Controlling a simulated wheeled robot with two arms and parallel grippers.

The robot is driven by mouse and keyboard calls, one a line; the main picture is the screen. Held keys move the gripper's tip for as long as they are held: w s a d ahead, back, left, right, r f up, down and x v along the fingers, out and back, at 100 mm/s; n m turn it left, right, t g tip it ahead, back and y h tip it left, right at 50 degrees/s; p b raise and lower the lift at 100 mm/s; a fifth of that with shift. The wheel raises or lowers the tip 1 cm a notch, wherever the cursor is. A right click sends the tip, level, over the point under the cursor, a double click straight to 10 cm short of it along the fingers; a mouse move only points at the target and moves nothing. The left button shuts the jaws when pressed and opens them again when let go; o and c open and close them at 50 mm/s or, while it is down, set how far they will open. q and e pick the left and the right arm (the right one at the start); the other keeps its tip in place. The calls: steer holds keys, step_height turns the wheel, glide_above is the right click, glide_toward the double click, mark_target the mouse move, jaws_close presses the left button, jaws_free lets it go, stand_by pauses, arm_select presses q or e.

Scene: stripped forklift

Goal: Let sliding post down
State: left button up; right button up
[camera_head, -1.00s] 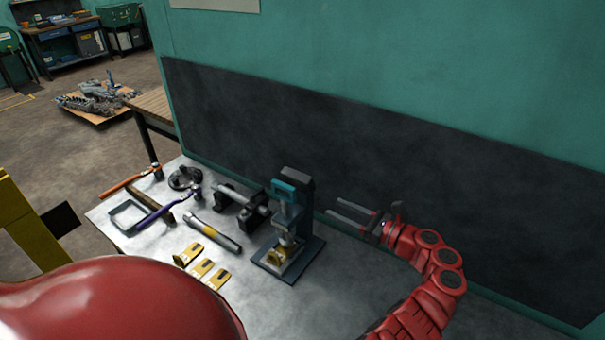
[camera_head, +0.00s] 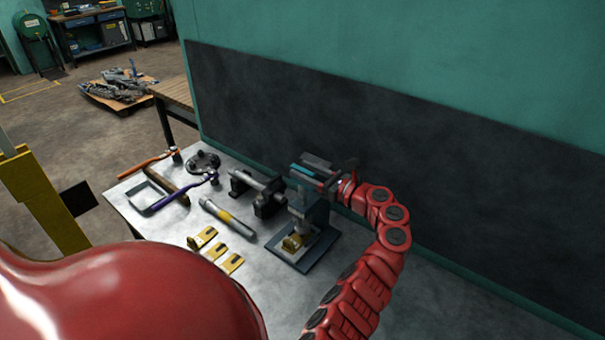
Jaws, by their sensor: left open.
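A small bench press (camera_head: 310,222) with a dark base plate stands on the metal table. Its upper part, the sliding post with a teal block (camera_head: 305,171) at its head, stands above a yellow piece (camera_head: 292,242) on the base. My left gripper (camera_head: 313,168) is at the head of the press, its fingers pointing left. It is open, with the teal block between or just beside its fingers; I cannot tell whether they touch it. The gripper partly hides the top of the post. My right gripper is not in view.
Left of the press lie a grey cylinder with a yellow band (camera_head: 228,218), yellow brackets (camera_head: 203,238), hammers (camera_head: 186,193) and a dark clamp-like fixture (camera_head: 262,192). A dark wall panel (camera_head: 420,165) stands close behind. The table right of the press is clear.

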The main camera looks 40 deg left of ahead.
arm_select(q)
steer(key=shift+s+a, duration=0.1)
steer(key=shift+a, duration=0.35)
steer(key=shift+r, duration=0.1)
steer(key=shift+c, duration=0.3)
jaws_close()
stand_by(0.8)
